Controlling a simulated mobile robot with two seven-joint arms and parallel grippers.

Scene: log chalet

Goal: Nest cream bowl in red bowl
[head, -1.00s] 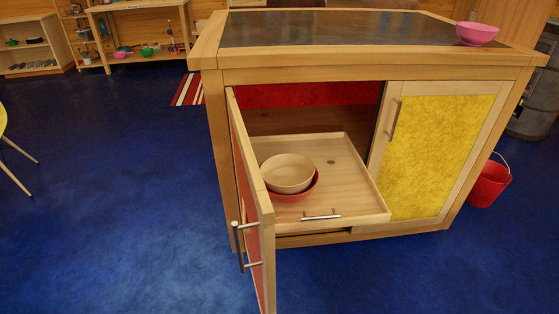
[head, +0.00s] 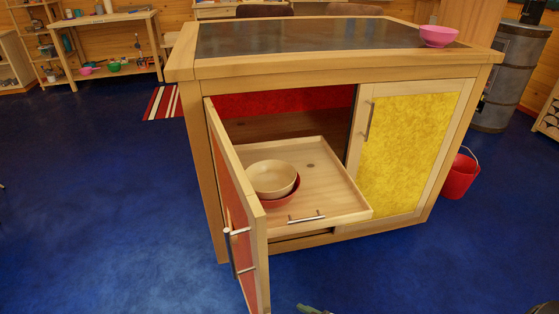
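The cream bowl (head: 271,178) sits in the red bowl (head: 293,193), whose rim shows below and to the right of it. Both are at the left side of a pulled-out wooden drawer tray (head: 335,205) in the cabinet. The cream bowl looks roughly level; how deep it sits inside is hidden. Neither gripper can be made out. A small dark piece at the bottom edge may be part of my arm.
The cabinet's left door (head: 240,213) stands open toward me, left of the tray. The yellow door (head: 405,154) is shut. A pink bowl (head: 438,36) stands on the cabinet top (head: 310,38). A red bucket (head: 460,175) is on the floor at right. The blue floor at left is clear.

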